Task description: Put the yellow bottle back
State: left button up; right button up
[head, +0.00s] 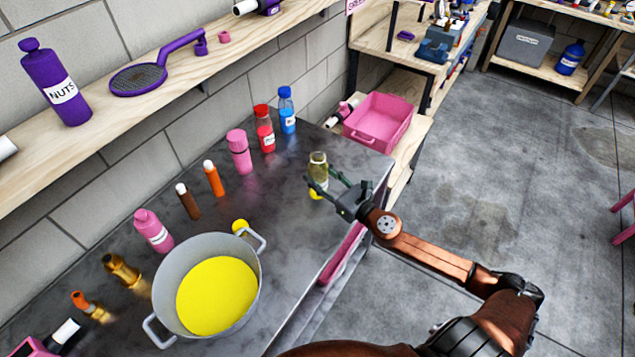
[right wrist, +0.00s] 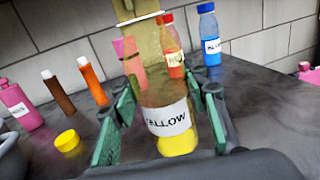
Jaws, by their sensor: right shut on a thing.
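The yellow bottle (head: 318,161) is clear, with a little yellow liquid at its bottom and a white label reading YELLOW in the right wrist view (right wrist: 167,118). It is upright or nearly so at the right part of the grey counter. My right gripper (head: 321,179) is shut on it, with green fingers on both sides. I cannot tell whether its base touches the counter. A yellow cap (head: 240,226) lies on the counter beside the pot; it also shows in the right wrist view (right wrist: 67,140). My left gripper is not in view.
A grey pot (head: 166,272) of yellow liquid stands on the counter (head: 288,225). Along the wall stand a blue bottle (head: 287,112), a red bottle (head: 264,130), pink bottles (head: 239,153), and orange (head: 214,180) and brown (head: 187,202) ones. A pink bin (head: 378,122) sits beyond the counter.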

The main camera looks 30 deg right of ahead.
aim_at(325, 186)
jog(key=shift+d+f+b, duration=0.1)
jog(key=shift+f+b, duration=0.9)
jog(key=shift+f, duration=0.9)
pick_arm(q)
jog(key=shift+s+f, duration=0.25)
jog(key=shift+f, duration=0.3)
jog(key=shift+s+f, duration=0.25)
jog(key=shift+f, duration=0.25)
pick_arm(e)
jog(key=o, duration=1.5)
jog(key=shift+w+r, duration=0.1)
jog(key=shift+o, duration=0.2)
jog(key=shift+r, duration=0.15)
jog(key=s, duration=0.3)
jog(key=s+d, duration=0.1)
jog(key=s, duration=0.6)
jog(key=shift+s+d, duration=0.3)
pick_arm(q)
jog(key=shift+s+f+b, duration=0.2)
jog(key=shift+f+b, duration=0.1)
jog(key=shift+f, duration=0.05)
pick_arm(e)
jog(key=shift+s+d, duration=0.15)
jog(key=shift+s, duration=0.55)
